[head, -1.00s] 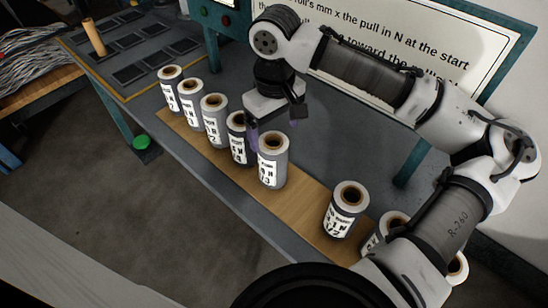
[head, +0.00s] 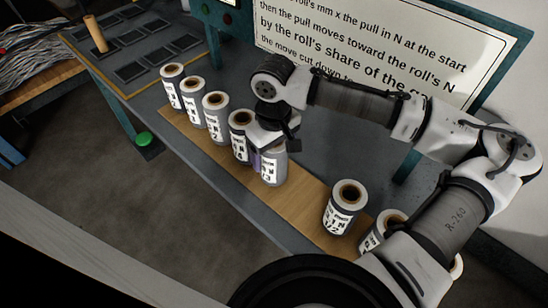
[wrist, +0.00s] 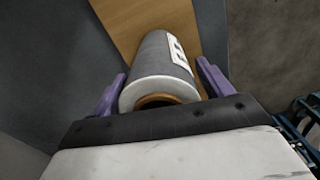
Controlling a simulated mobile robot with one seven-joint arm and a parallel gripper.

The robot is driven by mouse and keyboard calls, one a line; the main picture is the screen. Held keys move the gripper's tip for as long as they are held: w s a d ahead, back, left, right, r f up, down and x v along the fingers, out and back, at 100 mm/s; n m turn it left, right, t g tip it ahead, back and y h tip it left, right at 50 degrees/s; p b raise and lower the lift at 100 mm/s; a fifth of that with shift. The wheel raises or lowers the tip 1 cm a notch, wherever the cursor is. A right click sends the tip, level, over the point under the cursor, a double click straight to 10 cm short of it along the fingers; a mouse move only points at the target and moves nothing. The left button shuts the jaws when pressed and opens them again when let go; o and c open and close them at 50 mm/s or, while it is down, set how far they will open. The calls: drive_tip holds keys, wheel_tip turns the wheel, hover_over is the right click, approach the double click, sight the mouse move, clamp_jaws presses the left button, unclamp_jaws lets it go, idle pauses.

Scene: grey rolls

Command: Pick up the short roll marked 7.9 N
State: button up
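A grey roll with a white label (head: 271,170) stands upright on a wooden strip. Its label is partly hidden and too small to read surely, so I cannot confirm 7.9 N. My gripper (head: 268,160) is down over this roll, with one purple finger on its left side; the other finger is hidden. In the wrist view the roll (wrist: 163,62) lies between the two purple fingers of my gripper (wrist: 162,70), with narrow gaps seeming to show on both sides. Its white top end and brown core face the palm.
Another labelled roll (head: 240,142) stands close on the left, and several more continue up the strip. A separate roll (head: 343,210) stands to the right, with bare wooden strip (head: 308,197) between. A sign (head: 375,50) stands behind. A brown peg (head: 97,35) stands on the far mat.

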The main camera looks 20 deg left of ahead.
drive_tip(key=c, duration=0.9)
drive_tip(key=shift+r, duration=0.1)
drive_tip(key=shift+c, duration=0.2)
